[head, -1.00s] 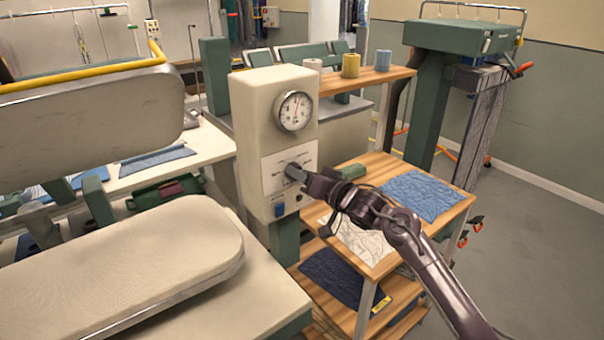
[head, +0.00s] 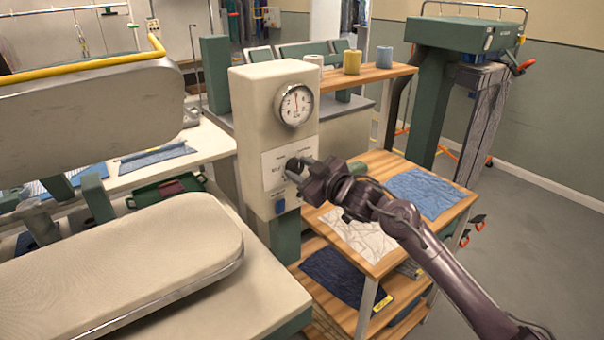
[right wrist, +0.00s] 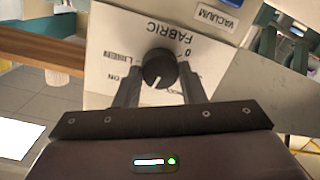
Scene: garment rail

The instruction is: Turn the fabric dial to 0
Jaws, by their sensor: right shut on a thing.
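The fabric dial (right wrist: 158,66) is a round black knob with a white pointer line, on a white panel (right wrist: 115,45) labelled FABRIC, seen upside down in the right wrist view. The pointer line lies toward the lower side of the knob in that view, away from the 0 mark (right wrist: 190,52). My right gripper (head: 298,169) is at the panel of the cream control box (head: 252,110), with its fingers on both sides of the dial, shut on it. In the head view the gripper mostly hides the dial. My left gripper is not in view.
A wooden shelf table (head: 385,165) with folded cloths stands under my right arm. A padded press board (head: 130,260) is at the left.

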